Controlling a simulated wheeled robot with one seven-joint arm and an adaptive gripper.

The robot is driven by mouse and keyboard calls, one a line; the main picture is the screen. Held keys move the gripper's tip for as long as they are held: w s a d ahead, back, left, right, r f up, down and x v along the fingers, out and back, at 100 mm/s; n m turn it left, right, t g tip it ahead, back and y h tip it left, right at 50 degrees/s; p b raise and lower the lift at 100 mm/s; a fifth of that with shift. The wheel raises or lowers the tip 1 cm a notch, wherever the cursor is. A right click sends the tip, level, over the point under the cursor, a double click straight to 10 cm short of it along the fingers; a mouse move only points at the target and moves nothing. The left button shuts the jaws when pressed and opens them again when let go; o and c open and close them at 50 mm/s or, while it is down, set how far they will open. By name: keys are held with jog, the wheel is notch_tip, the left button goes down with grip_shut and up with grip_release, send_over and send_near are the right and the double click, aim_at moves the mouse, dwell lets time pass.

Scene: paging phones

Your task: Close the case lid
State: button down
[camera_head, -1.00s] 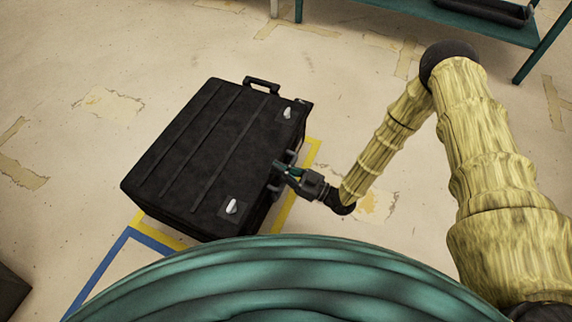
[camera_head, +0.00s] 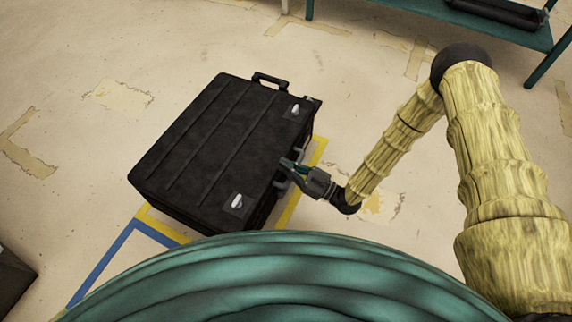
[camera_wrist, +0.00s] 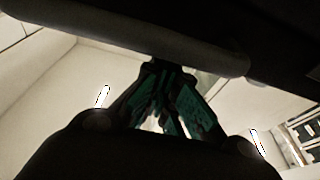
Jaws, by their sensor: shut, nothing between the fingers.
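The black case (camera_head: 215,150) lies on the floor in the head view. Its ribbed lid (camera_head: 228,130) is down over the body, with silver latches (camera_head: 237,201) at two corners of the right side. My gripper (camera_head: 284,164) is at the case's right side, by the front handle (camera_head: 281,181), its tips at the lid's edge. In the wrist view my gripper (camera_wrist: 160,75) is shut and empty, its tips close to a dark bar-like edge across the top. I cannot tell whether they touch it.
Yellow and blue floor tape (camera_head: 127,240) runs by the case. A teal table (camera_head: 480,22) stands at the back right. A dark box (camera_head: 12,275) sits at the lower left. The floor left of the case is clear.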

notch_tip(320, 180, up, 4)
jog(key=p, duration=0.3)
jog(key=f+p+v, duration=0.1)
jog(key=v, duration=0.9)
jog(key=shift+p, duration=0.35)
jog(key=shift+w+a+f, duration=0.15)
jog(key=shift+a, duration=0.05)
jog(key=s+d+f+m+g+h, duration=0.2)
jog(key=s+d+f+m+h, duration=0.2)
jog(key=s+f+m+h, duration=0.6)
jog(key=s+d+r+m+g+h, duration=0.2)
jog(key=s+d+g+h, duration=0.15)
jog(key=s+d, duration=0.3)
jog(key=s+d+r+m+g+h, duration=0.2)
jog(key=s+d+r+g+h, duration=0.1)
jog(key=s+d+h, duration=0.3)
notch_tip(320, 180, up, 33)
jog(key=s+p, duration=0.2)
jog(key=p, duration=3)
jog(key=shift+f+y+p, duration=0.2)
jog(key=shift+y+p, duration=0.15)
